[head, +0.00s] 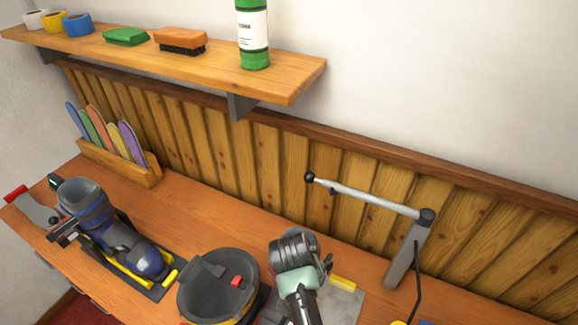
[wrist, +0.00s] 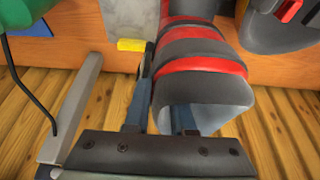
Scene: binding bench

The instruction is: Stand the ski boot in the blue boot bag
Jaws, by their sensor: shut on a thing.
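My gripper (wrist: 158,112) is shut on a grey boot with red bands (wrist: 205,62), which I take as the ski boot. Its fingers close on either side of its near part. In the head view my gripper (head: 293,250) is over the bench, and it hides most of what it holds. No blue boot bag is clear. A blue object (wrist: 30,24) shows partly at the upper left of the wrist view, behind a green one; I cannot tell what it is. A second boot, blue and black (head: 100,220), sits in a yellow-and-black holder at the bench's left.
A dark round container with a red piece (head: 215,282) stands left of my gripper. A jointed lamp-like arm (head: 370,198) rises at the right, near a yellow block (head: 343,282). A rack of coloured plates (head: 118,160) is at the back left. A shelf (head: 200,62) overhangs the back.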

